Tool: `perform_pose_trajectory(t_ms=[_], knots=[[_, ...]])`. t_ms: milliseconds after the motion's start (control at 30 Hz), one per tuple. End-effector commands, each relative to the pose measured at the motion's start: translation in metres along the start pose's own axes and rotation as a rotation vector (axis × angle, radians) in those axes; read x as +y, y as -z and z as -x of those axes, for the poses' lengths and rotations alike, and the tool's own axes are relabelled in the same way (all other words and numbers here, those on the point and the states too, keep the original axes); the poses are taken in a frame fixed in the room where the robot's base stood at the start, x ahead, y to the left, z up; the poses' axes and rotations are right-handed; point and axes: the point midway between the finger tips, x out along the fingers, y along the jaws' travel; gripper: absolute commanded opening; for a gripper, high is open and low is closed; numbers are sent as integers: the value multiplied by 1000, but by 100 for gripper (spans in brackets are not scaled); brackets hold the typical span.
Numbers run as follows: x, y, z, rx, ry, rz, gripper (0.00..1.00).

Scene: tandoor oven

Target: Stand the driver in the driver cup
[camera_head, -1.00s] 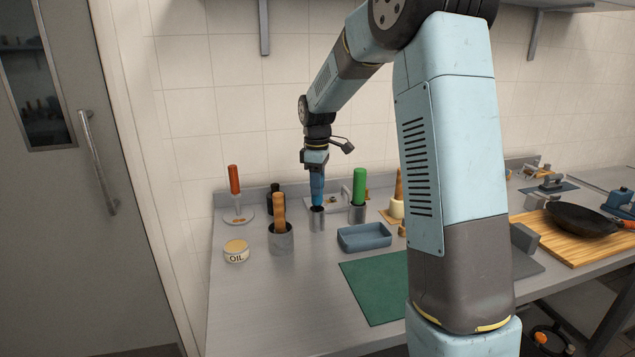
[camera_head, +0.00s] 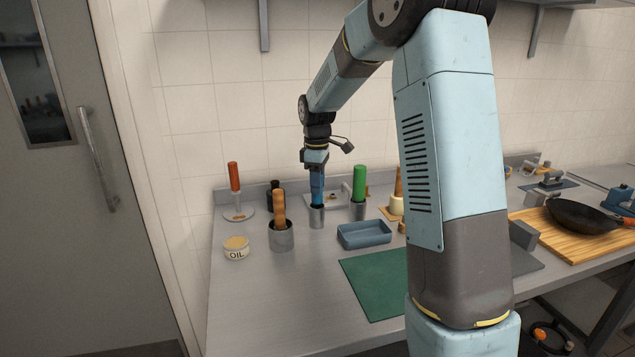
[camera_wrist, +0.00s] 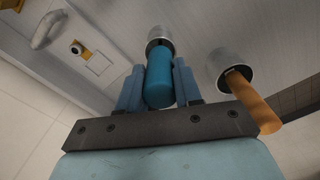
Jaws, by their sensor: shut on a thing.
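My gripper (camera_head: 317,178) points straight down and is shut on the driver's blue handle (camera_wrist: 158,80), which shows between the two blue fingers in the wrist view. The driver (camera_head: 317,198) is upright, its lower end at the mouth of a grey metal cup (camera_head: 317,217), which appears to be the driver cup. The cup also shows in the wrist view (camera_wrist: 160,35), in line with the handle. The driver's tip is hidden by the cup, so I cannot tell how deep it sits.
A wooden-handled tool stands in a wider cup (camera_head: 281,238) front left, a green-handled tool (camera_head: 359,183) in a cup to the right. A blue tray (camera_head: 364,235), an oil tub (camera_head: 236,250) and a green mat (camera_head: 376,284) lie nearby. A red-handled tool (camera_head: 234,178) stands behind left.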

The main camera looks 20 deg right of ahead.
Motion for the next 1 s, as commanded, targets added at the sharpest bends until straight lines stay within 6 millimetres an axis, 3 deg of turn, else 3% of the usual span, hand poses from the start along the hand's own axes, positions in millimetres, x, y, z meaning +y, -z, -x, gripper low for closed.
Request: perform_pose_trajectory(t_ms=[400, 433, 733, 900, 1000], knots=[[0, 0, -10, 0, 1, 0, 0], [0, 0, -10, 0, 1, 0, 35], [0, 0, -10, 0, 0, 0, 64], [0, 0, -10, 0, 0, 0, 64], [0, 0, -10, 0, 1, 0, 73]])
